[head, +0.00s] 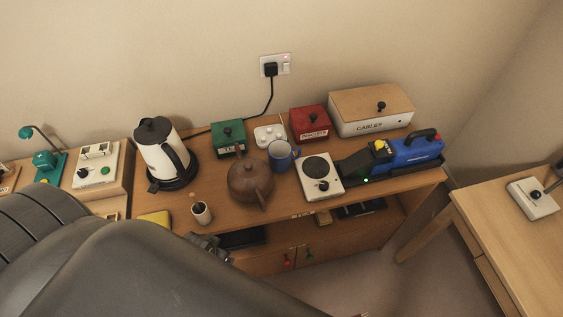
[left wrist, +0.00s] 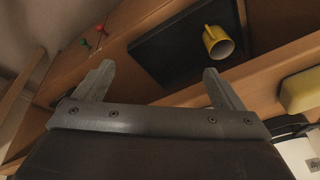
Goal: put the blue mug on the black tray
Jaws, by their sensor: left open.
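The blue mug (head: 281,155) stands upright on the sideboard top, between the brown teapot and the white hot plate. In the left wrist view, a black tray (left wrist: 160,62) lies on a shelf with a yellow mug (left wrist: 217,42) on it. What appears to be this tray shows partly in the head view (head: 243,239), under the sideboard top. My left gripper (left wrist: 160,85) is open and empty, its fingers pointing toward the tray. In the head view my left arm hides most of that gripper. My right gripper is not in view.
A brown teapot (head: 250,180) stands close left of the blue mug, and a hot plate (head: 319,176) close right. A kettle (head: 164,155), a small cup (head: 201,212), red box (head: 310,122) and green box (head: 228,134) crowd the top. Another dark item (head: 362,209) lies on the lower shelf.

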